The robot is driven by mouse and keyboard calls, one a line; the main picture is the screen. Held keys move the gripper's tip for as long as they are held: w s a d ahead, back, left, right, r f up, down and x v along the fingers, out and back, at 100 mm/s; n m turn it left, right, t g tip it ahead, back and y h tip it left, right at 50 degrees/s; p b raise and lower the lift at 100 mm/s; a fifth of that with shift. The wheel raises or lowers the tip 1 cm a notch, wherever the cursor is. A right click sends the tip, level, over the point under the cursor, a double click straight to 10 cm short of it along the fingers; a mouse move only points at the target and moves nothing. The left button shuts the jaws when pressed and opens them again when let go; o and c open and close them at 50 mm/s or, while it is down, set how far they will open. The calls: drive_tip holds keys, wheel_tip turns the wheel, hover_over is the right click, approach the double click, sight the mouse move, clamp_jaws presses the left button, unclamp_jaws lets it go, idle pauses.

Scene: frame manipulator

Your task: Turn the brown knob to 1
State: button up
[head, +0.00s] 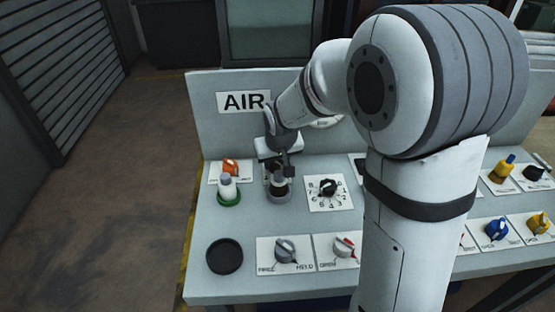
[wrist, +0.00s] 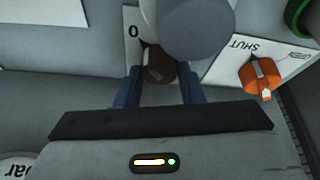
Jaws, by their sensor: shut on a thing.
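The brown knob (wrist: 156,72) sits on a white label plate in the wrist view, with a "0" printed beside it. My gripper (wrist: 158,85) has its two blue fingers on either side of the knob and is shut on it. A grey cylinder in front covers part of the knob and plate, so no "1" mark shows and the knob's exact angle is hard to tell. In the head view my gripper (head: 279,168) is low at the back left of the panel, and the knob is hidden there.
A grey-topped cylinder (head: 279,186) stands right in front of my gripper. A white bottle (head: 227,187) on a green base and an orange knob (head: 231,165) are to the left. A black numbered dial (head: 327,187) is to the right. A black round dish (head: 225,256) lies front left.

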drive_tip(key=c, duration=0.3)
drive_tip(key=shift+f+m+b, duration=0.15)
drive_tip(key=shift+m+b, duration=0.15)
drive_tip(key=shift+b, duration=0.15)
drive_tip(key=m+b, duration=0.1)
drive_tip(key=b, duration=0.1)
drive_tip(key=m+h+b, duration=0.1)
drive_tip(key=shift+a+f+m+b, duration=0.1)
drive_tip(key=shift+f+m+b, duration=0.1)
drive_tip(key=shift+m+b, duration=0.15)
drive_tip(key=m+h+b, duration=0.1)
drive_tip(key=m+b, duration=0.1)
drive_tip(key=shift+r+b, duration=0.1)
drive_tip(key=shift+b, duration=0.3)
drive_tip(key=shift+w+r+m+g+h+b, duration=0.15)
drive_tip(key=shift+m+h+b, duration=0.3)
drive_tip(key=shift+m, duration=0.5)
drive_tip(key=shift+s+r+m+g+h+b, duration=0.1)
drive_tip(key=shift+m+g+h+b, duration=0.15)
drive_tip(key=shift+m+b, duration=0.55)
